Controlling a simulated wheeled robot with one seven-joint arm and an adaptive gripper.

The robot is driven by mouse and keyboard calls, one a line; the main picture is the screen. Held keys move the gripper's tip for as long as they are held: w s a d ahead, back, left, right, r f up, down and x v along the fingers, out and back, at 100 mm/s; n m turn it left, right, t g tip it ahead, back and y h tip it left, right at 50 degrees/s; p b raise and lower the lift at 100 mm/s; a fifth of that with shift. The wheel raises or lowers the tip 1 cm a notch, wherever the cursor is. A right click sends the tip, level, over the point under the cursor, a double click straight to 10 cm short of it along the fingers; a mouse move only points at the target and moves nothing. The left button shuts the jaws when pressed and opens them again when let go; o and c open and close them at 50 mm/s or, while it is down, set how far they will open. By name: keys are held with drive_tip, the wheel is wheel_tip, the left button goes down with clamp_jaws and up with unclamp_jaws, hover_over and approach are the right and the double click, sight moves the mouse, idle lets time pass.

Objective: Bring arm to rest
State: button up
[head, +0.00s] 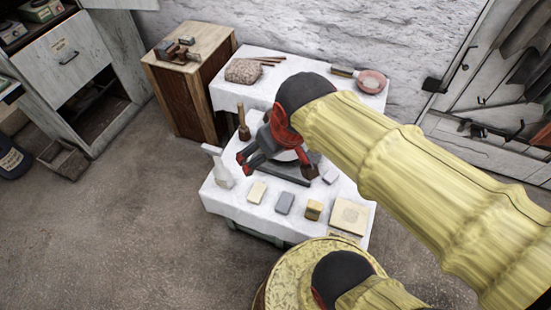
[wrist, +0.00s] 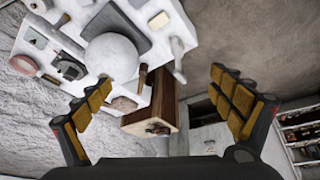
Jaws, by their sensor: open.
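My arm, in a yellow sleeve, reaches in from the right of the head view. My gripper (head: 275,160) hangs over the white-clothed table (head: 225,200), its fingers spread and nothing between them. In the wrist view the padded fingers of my gripper (wrist: 161,80) stand wide apart. A white plaster sphere (wrist: 111,56) sits on the table beyond the left finger, apart from it. In the head view the sphere is mostly hidden behind my gripper.
Several small blocks (head: 257,192) line the table's front, with a white bottle (head: 222,172) at its left. A wooden mallet (head: 243,124) stands behind. A pink bowl (head: 371,81) is at the back. A wooden cabinet (head: 178,95) stands left. A round yellow stool-like top (head: 285,272) is in front.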

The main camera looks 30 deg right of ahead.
drive_tip(key=shift+m+t, duration=0.4)
drive_tip(key=s, duration=0.1)
drive_tip(key=s+a+r, duration=0.1)
drive_tip(key=s+r, duration=0.1)
drive_tip(key=s, duration=0.1)
drive_tip(key=shift+a, duration=0.15)
idle(0.7)
